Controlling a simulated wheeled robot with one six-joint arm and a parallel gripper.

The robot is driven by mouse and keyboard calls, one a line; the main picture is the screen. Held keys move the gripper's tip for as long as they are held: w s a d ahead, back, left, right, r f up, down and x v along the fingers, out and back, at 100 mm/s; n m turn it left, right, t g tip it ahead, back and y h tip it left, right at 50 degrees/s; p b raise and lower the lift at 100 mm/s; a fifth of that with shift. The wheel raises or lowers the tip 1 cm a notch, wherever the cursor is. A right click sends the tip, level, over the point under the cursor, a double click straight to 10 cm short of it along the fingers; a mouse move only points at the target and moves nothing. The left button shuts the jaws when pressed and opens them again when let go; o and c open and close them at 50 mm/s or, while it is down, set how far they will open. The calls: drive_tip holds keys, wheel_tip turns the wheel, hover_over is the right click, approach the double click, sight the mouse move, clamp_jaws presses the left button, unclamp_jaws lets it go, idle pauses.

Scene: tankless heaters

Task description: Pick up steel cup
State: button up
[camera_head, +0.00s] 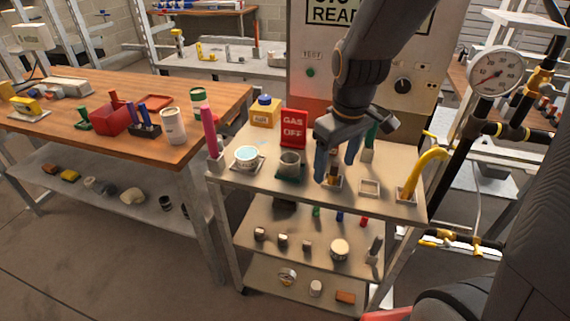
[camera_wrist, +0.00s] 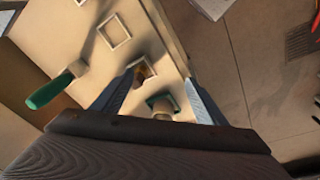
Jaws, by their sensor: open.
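A grey metallic cup (camera_head: 290,163), which looks like the steel cup, stands upright on a dark green base on the cart top. My gripper (camera_head: 337,164) is just to the right of it, pointing down over a square holder (camera_head: 334,181) with a brownish item. The gripper is open, with its two blue-grey fingers apart. In the wrist view, the gripper (camera_wrist: 163,82) has the holder (camera_wrist: 142,72) and what appears to be the cup (camera_wrist: 161,107) on its green base between its fingers. The cup is partly hidden by the gripper body there.
A white cup with pale blue contents (camera_head: 246,158) and a pink cylinder (camera_head: 210,133) stand left of the cup. A red gas-off sign (camera_head: 293,128) stands behind it. An empty square holder (camera_head: 370,188) and a yellow curved tool (camera_head: 425,168) are to the right.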

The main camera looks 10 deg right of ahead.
sight(288, 158)
drive_tip(key=w+a+n+g, duration=0.2)
drive_tip(key=w+a+n, duration=0.8)
drive_tip(key=n, duration=0.4)
drive_tip(key=shift+w+d+f+p, duration=0.1)
drive_tip(key=shift+w+f+p, duration=0.3)
drive_tip(key=shift+f, duration=0.9)
drive_tip(key=shift+w+d+f+p, duration=0.1)
drive_tip(key=shift+w+f+p, duration=0.25)
drive_tip(key=shift+f, duration=0.9)
drive_tip(key=shift+w+f+p, duration=0.3)
drive_tip(key=shift+f+p, duration=0.1)
drive_tip(key=shift+f, duration=0.9)
drive_tip(key=c, duration=1.2)
